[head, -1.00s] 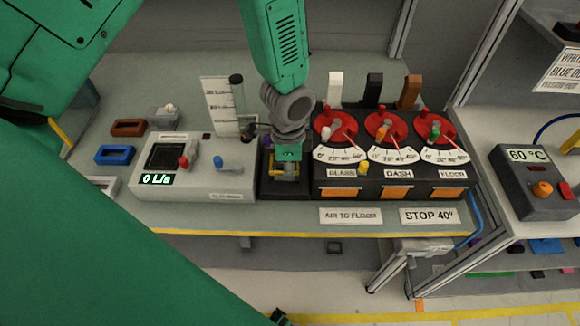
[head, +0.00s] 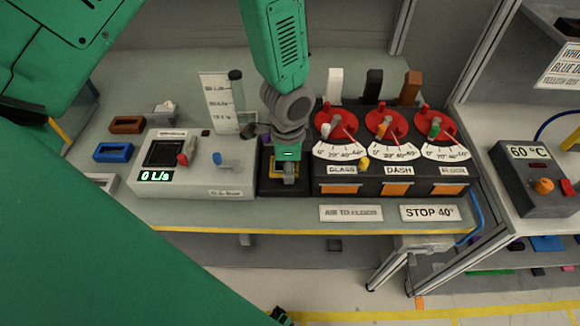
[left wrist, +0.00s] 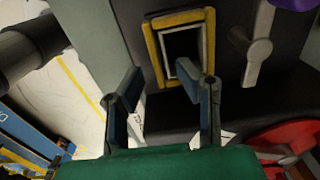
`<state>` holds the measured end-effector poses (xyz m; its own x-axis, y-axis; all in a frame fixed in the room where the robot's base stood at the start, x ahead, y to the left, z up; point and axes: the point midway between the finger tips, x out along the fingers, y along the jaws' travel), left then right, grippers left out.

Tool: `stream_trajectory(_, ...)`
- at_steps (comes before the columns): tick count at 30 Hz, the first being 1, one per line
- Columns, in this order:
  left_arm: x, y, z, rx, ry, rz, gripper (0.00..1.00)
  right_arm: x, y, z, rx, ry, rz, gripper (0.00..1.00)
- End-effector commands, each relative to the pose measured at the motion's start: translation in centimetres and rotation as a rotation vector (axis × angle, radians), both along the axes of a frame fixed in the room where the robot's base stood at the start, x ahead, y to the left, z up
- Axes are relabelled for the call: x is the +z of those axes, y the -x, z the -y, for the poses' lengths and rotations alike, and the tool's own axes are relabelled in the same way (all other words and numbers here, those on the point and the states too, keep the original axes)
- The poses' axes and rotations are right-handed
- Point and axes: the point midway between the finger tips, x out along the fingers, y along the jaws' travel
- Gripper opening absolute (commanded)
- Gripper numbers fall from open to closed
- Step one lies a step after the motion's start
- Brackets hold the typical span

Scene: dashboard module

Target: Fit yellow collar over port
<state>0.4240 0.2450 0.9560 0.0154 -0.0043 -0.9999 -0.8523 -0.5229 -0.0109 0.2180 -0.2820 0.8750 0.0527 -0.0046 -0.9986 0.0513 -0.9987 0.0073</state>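In the left wrist view the yellow collar (left wrist: 181,17) is a rectangular frame. It lies around the pale-rimmed, dark opening of the port (left wrist: 183,46) on the dark module. I cannot tell whether it is fully seated. In the head view the collar (head: 273,167) is partly hidden by my left gripper (head: 288,176), which points down over the dark box. In the left wrist view my left gripper (left wrist: 171,80) is open, with nothing between its fingers. The right fingertip overlaps the collar's lower edge in the picture; contact is unclear. My right gripper is not in view.
Right of the port stands a panel with several red dials (head: 384,125). Left of it is a pale console (head: 190,165) reading 0 L/s. A dark cylinder (head: 236,90) stands behind. The table's yellow front edge (head: 290,233) is clear.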

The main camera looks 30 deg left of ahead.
Motion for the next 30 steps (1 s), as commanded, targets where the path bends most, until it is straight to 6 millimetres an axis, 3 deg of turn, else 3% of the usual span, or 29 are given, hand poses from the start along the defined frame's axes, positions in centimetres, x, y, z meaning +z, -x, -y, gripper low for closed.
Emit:
stream_trajectory(5, 1.7, -0.1, 0.0, 0.001, 0.001, 0.004, 0.31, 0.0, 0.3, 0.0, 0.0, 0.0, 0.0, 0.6)
stream_trajectory(18, 10.2, 0.0, 0.0, 0.001, 0.001, 0.003, 0.31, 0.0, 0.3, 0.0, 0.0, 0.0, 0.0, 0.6)
stream_trajectory(24, 11.8, 0.0, 0.0, 0.0, 0.0, 0.0, 0.31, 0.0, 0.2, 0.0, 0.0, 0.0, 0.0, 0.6)
stream_trajectory(30, 11.9, 0.1, 0.0, 0.0, 0.0, 0.0, 0.31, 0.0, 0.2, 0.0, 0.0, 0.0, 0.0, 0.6)
